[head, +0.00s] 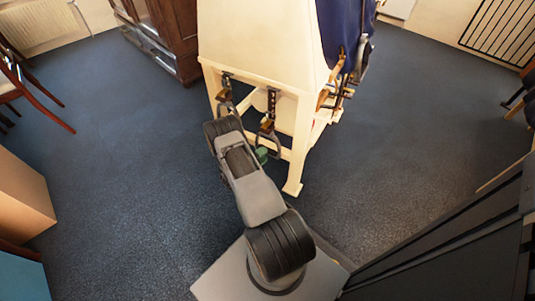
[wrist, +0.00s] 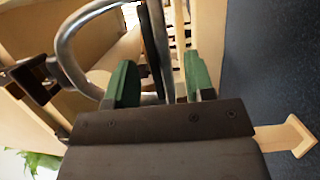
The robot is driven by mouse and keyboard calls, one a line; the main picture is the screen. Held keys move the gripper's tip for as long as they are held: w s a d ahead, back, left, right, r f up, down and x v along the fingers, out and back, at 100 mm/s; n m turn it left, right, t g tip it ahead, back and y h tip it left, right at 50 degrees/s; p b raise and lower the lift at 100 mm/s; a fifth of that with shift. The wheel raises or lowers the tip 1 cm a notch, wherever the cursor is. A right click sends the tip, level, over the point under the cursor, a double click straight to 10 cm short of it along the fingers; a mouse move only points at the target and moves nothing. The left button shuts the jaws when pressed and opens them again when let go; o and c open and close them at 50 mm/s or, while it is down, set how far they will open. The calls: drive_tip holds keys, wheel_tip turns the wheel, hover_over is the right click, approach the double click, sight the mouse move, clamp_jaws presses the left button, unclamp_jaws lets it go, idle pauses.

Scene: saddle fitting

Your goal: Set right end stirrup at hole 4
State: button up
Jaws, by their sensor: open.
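Two stirrups hang on dark straps with brassy buckles from the near end of the cream stand in the head view. The right stirrup (head: 276,141) is a grey metal loop under its strap (head: 271,101). The left stirrup (head: 229,107) is partly hidden by my arm. My gripper (head: 262,156) shows only as a bit of green beside the right stirrup's lower part. In the wrist view my gripper (wrist: 161,84) is open, with green fingers apart. A curved metal stirrup loop (wrist: 68,45) lies left of them, and a metal bar stands between them. I cannot read strap holes.
The cream stand (head: 262,45) has legs and low rails close around my gripper. A blue cloth (head: 343,25) and more tack hang on its right side. A wooden cabinet (head: 165,35) stands behind left.

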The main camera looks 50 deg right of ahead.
drive_tip(key=shift+s+d+b, duration=0.15)
drive_tip(key=shift+d+b, duration=0.15)
drive_tip(key=shift+d, duration=1.3)
clamp_jaws()
